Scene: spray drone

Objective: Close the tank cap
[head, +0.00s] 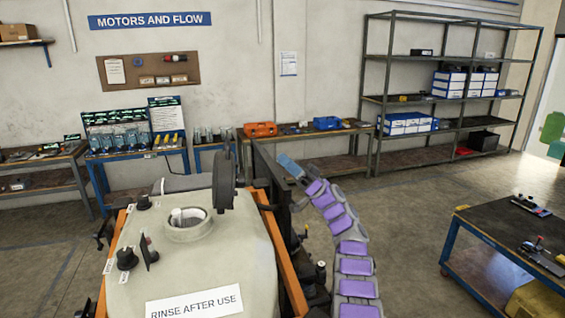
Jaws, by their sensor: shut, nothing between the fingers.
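The pale tank (195,268) stands in front of me with a "RINSE AFTER USE" label on its near face. Its round filler neck (188,232) is open on top, with a whitish insert inside. The dark tank cap (224,182) stands upright, nearly edge-on, at the right rear of the neck, off the opening. Its hinge is hard to make out. My gripper (284,160), at the end of my purple and grey arm, is shut and empty. It shows to the right of the cap, apart from it in the picture.
Black knobs (127,259) and a small lever sit on the tank's left side. An orange frame bar (285,255) and dark machine parts lie between tank and arm. A workbench (490,225) stands at right, shelving (450,97) behind. The floor between is clear.

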